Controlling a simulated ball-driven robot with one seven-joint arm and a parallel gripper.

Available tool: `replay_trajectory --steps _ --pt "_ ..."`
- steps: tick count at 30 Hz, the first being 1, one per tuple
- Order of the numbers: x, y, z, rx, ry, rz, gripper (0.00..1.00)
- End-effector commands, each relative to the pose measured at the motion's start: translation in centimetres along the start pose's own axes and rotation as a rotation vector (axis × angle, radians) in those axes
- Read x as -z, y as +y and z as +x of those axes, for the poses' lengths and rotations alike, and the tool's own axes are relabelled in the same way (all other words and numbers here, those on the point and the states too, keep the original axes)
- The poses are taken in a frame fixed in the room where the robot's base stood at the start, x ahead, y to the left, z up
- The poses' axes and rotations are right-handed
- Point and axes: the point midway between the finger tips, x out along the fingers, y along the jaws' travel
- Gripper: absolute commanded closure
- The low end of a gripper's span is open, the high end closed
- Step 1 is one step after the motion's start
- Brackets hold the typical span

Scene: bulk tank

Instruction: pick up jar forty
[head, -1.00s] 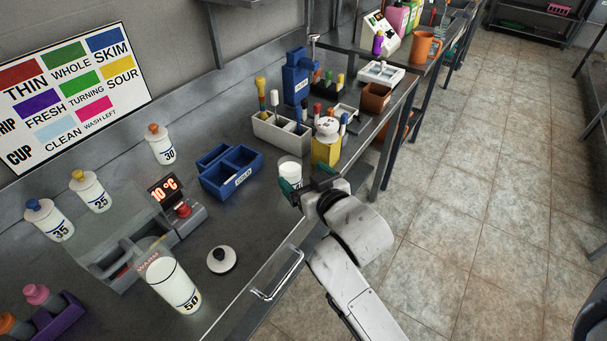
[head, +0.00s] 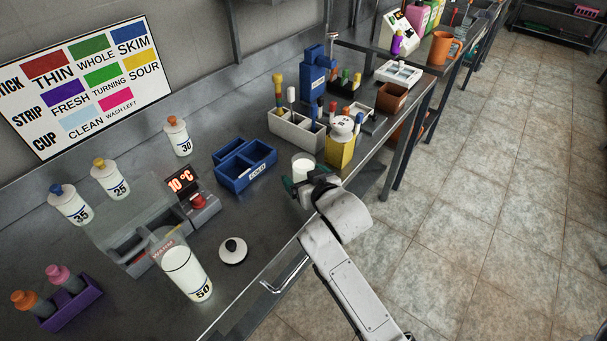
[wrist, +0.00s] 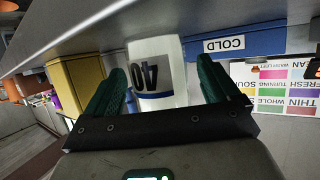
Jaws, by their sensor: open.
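Jar forty is a small white jar (head: 303,166) near the front edge of the steel counter. In the wrist view, the jar (wrist: 158,75) shows a dark "40" and a blue band, and it appears turned because the camera is rolled. My gripper (head: 301,186) is at the jar's near side. In the wrist view, my gripper (wrist: 160,92) is open, with one green finger on each side of the jar. A gap shows between the jar and each finger. The jar's lower part is hidden by my gripper in the head view.
A blue COLD bin (head: 246,172) stands left of the jar, and a yellow container (head: 340,149) close on its right. A white lid (head: 233,250), the 50 jar (head: 186,270) and a 10 °C unit (head: 190,200) stand nearer. The counter's front edge runs beside my arm.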

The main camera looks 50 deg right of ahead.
Motion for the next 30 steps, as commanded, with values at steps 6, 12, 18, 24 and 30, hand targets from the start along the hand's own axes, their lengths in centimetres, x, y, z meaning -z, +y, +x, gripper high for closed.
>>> replay_trajectory --steps 6,12,18,24,30 --pt "-0.03 0.06 1.32 -0.001 0.000 0.001 0.11" --pt "-0.04 0.04 1.30 0.000 0.000 0.001 0.13" --pt "-0.04 0.04 1.28 0.000 0.000 0.001 0.32" --pt "-0.04 0.03 1.27 0.000 0.000 0.000 0.52" --pt "-0.04 0.03 1.27 0.000 0.000 0.000 0.71"
